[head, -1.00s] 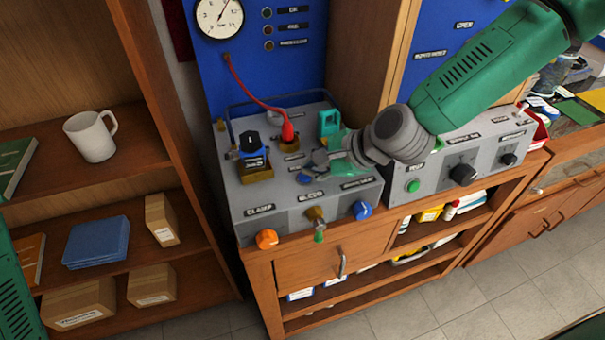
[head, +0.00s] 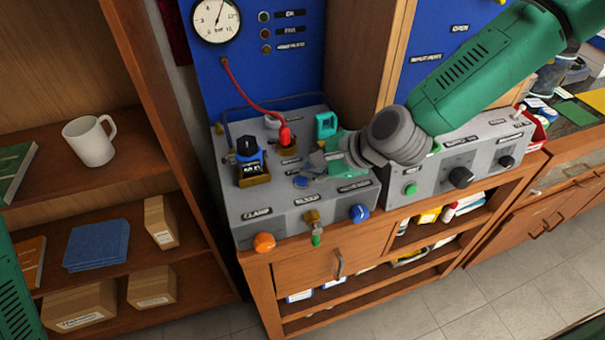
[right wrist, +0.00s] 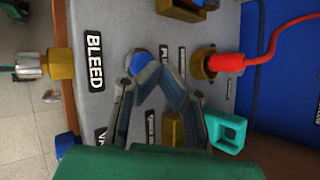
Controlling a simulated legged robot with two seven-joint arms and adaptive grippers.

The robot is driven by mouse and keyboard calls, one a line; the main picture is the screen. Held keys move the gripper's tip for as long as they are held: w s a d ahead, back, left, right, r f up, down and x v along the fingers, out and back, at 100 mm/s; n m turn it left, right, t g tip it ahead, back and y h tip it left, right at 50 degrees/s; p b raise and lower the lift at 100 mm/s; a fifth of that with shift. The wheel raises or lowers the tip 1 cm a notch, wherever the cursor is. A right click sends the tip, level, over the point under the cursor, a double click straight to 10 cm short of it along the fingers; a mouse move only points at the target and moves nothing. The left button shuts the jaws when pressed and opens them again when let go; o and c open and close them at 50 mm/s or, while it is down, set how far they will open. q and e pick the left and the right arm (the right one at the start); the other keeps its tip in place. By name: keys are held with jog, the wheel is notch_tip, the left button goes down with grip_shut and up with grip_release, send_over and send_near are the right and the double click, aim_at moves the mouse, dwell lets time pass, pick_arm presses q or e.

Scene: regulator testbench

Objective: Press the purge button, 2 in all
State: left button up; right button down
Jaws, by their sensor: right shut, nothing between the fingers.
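The blue round purge button (head: 300,181) sits on the top face of the grey regulator box (head: 262,205). My right gripper (head: 309,172) is shut and empty, with its fingertips over the box top beside the button. In the right wrist view the fingertips (right wrist: 155,67) meet at the edge of the blue button (right wrist: 138,61) and partly cover it. A label starting with "PU" stands beside it, partly hidden by a finger. I cannot tell whether the tips touch or press the button. My left gripper is out of view.
A blue regulator with a black knob (head: 249,150), a red hose connector (head: 285,136) and a teal block (head: 326,124) stand close by on the box. A second control box (head: 460,160) stands to the right.

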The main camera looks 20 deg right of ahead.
aim_at(308, 182)
jog(key=shift+d+r, duration=0.1)
jog(key=shift+r, duration=0.15)
jog(key=shift+a, duration=0.5)
jog(key=shift+a+r+p, duration=0.15)
jog(key=shift+r+p, duration=0.4)
jog(key=shift+r, duration=0.05)
jog(key=r+p, duration=0.1)
jog(key=r, duration=0.1)
jog(key=d+r+p, duration=0.1)
jog(key=r+p, duration=0.1)
jog(key=shift+a, duration=0.4)
jog(key=shift+d+f, duration=0.1)
jog(key=shift+d, duration=0.25)
jog(key=shift+a, duration=0.25)
jog(key=shift+d, duration=0.15)
